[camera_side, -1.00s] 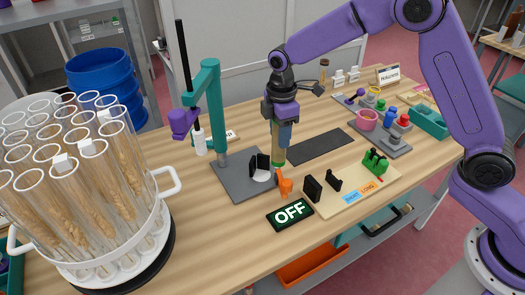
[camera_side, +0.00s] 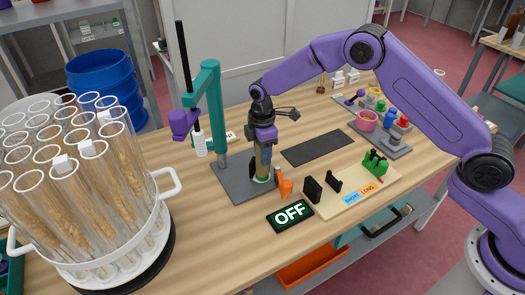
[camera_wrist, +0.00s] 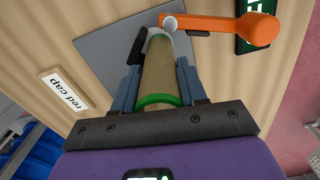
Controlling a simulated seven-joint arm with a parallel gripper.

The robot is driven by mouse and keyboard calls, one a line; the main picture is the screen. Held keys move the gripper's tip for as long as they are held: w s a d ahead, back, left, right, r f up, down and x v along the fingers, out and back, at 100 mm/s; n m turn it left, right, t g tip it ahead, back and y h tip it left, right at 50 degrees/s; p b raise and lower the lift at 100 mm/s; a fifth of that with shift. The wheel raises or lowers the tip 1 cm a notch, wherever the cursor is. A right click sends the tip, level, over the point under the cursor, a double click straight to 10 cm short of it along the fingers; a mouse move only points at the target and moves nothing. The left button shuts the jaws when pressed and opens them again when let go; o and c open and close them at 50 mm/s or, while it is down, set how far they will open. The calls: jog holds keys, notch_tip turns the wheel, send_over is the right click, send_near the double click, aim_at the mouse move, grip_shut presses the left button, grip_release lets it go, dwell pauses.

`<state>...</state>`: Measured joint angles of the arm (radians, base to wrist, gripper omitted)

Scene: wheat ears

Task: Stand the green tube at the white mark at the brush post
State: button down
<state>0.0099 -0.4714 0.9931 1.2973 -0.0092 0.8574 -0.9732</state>
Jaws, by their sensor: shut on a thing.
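The green tube (camera_side: 263,163), with tan contents and a green band near its lower end, is upright in my gripper (camera_side: 264,146). In the wrist view the tube (camera_wrist: 158,70) lies between the two fingers, with a green ring (camera_wrist: 160,99) near the jaws. Its lower end is over the grey base plate (camera_side: 237,186) of the brush post. I cannot tell whether it touches the plate. The teal brush post (camera_side: 216,110) stands left of my gripper and carries a purple head (camera_side: 184,122). The white mark is mostly hidden by the tube and gripper.
An orange lever (camera_side: 285,186) is close to the right of the tube; it also shows in the wrist view (camera_wrist: 235,28). The OFF sign (camera_side: 290,214) is in front. A black mat (camera_side: 318,147) lies behind right. A rack of wheat tubes (camera_side: 85,190) fills the left.

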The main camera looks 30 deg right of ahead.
jog(key=shift+f, duration=0.15)
jog(key=c, duration=0.6)
grip_release()
jog(key=shift+r, duration=6.2)
jog(key=shift+s, duration=0.1)
